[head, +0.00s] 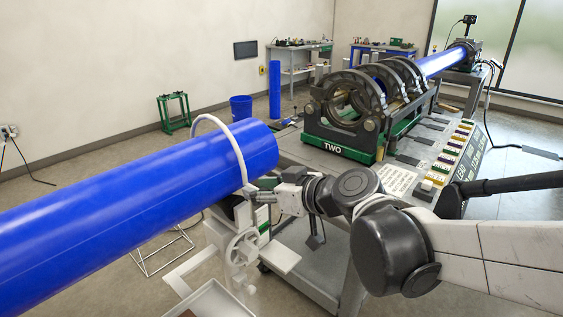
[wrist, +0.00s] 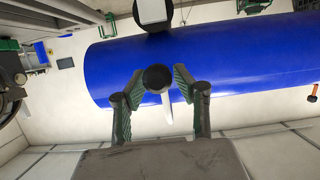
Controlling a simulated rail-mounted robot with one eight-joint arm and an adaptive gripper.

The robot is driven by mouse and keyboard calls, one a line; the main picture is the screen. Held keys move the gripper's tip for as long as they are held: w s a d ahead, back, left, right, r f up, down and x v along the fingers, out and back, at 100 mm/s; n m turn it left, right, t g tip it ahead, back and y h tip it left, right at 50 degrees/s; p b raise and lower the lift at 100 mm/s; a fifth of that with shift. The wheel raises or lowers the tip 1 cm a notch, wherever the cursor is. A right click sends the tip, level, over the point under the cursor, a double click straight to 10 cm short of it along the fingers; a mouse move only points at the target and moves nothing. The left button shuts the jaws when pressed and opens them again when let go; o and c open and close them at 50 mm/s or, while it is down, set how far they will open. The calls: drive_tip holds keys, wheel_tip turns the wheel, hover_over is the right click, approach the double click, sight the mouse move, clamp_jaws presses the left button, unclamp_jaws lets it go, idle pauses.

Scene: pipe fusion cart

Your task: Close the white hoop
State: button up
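The white hoop (head: 234,147) arches over the near end of the long blue pipe (head: 130,190) in the head view. Its lower right end comes down beside my gripper (head: 256,197); its far lower part is hidden behind the pipe. In the wrist view my gripper (wrist: 158,85) has its two fingers apart. A round black knob (wrist: 157,78) and a white bar (wrist: 167,105) show between the fingers, with small gaps on both sides. I cannot tell whether the bar is the hoop's end. The blue pipe (wrist: 215,68) lies behind them.
A white stand with a handwheel (head: 243,248) is below the pipe end. The fusion machine (head: 345,115) with black ring clamps and a green base sits on the cart to the right. A blue bin (head: 241,107) and a green frame (head: 174,112) stand on the floor behind.

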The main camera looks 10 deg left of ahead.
drive_tip(key=v, duration=0.9)
drive_tip(key=shift+s+d, duration=0.25)
drive_tip(key=shift+d, duration=0.05)
drive_tip(key=shift+r, duration=0.1)
drive_tip(key=s+d+f+m+h+p, duration=0.1)
drive_tip(key=s+d+f+m+h, duration=0.25)
drive_tip(key=d, duration=0.45)
drive_tip(key=s+d+f+m+g+h+p, duration=0.1)
drive_tip(key=s+d+f+m+h, duration=0.2)
drive_tip(key=d, duration=0.4)
drive_tip(key=s+d+f+m+h+p, duration=0.1)
drive_tip(key=s+d+m+h, duration=0.35)
drive_tip(key=d, duration=0.35)
wheel_tip(320, 180, up, 19)
drive_tip(key=p, duration=1.8)
drive_tip(key=shift+w+a+p, duration=0.15)
drive_tip(key=shift+w+p, duration=0.15)
drive_tip(key=shift+o, duration=0.5)
